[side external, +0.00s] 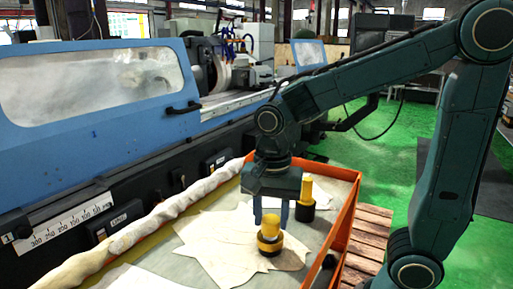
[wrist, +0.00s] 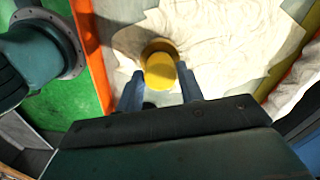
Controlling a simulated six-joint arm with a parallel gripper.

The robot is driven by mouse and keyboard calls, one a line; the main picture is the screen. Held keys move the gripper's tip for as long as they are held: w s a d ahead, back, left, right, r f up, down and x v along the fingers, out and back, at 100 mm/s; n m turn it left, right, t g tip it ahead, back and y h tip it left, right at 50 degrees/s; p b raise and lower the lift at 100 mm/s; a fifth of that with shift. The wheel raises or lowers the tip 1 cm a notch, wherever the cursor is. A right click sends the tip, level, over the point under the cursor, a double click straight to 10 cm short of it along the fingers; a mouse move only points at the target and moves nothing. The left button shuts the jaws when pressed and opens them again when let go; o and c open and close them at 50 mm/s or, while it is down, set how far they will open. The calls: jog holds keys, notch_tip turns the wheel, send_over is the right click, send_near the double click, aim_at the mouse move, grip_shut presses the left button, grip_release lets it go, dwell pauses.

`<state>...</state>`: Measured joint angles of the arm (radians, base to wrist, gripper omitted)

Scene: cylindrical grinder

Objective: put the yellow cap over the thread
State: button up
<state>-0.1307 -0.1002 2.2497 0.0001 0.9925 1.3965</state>
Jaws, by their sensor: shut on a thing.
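My gripper (side external: 270,222) points straight down over the pale sheet, with its two fingers on either side of the yellow cap (side external: 269,226). It is shut on the cap. In the wrist view the cap (wrist: 161,73) shows between the fingertips (wrist: 160,88). The thread itself is not visible. A second yellow cylinder (side external: 306,191) on a black base (side external: 305,211) stands upright behind and to the right of my gripper in the side view.
The pale, irregular sheet (side external: 215,240) lies on a grey surface with a raised orange edge (side external: 343,225) on the right. A wrapped pale roll (side external: 150,222) runs along the left. The blue grinder (side external: 100,85) stands beyond it. A wooden pallet (side external: 368,240) is outside the orange edge.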

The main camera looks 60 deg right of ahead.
dwell(0.3)
jog(key=o, duration=1)
jog(key=shift+r, duration=0.1)
notch_tip(320, 180, up, 14)
jog(key=shift+f, duration=0.2)
jog(key=shift+s, duration=0.1)
dwell(0.5)
jog(key=s+d+f+n+t, duration=0.1)
jog(key=s+f+n+t, duration=0.1)
jog(key=n, duration=0.3)
jog(key=s+d+f+n+t, duration=0.1)
jog(key=s+f+n, duration=0.2)
jog(key=n, duration=0.1)
jog(key=s+d+f+n+t, duration=0.1)
jog(key=s+f+n+t, duration=0.1)
jog(key=n, duration=0.3)
jog(key=shift+s+d+f+n+t, duration=0.15)
jog(key=shift+s, duration=0.3)
jog(key=shift+s+d+f+n+t, duration=0.1)
jog(key=shift+s+n+t, duration=0.05)
jog(key=shift+s, duration=0.25)
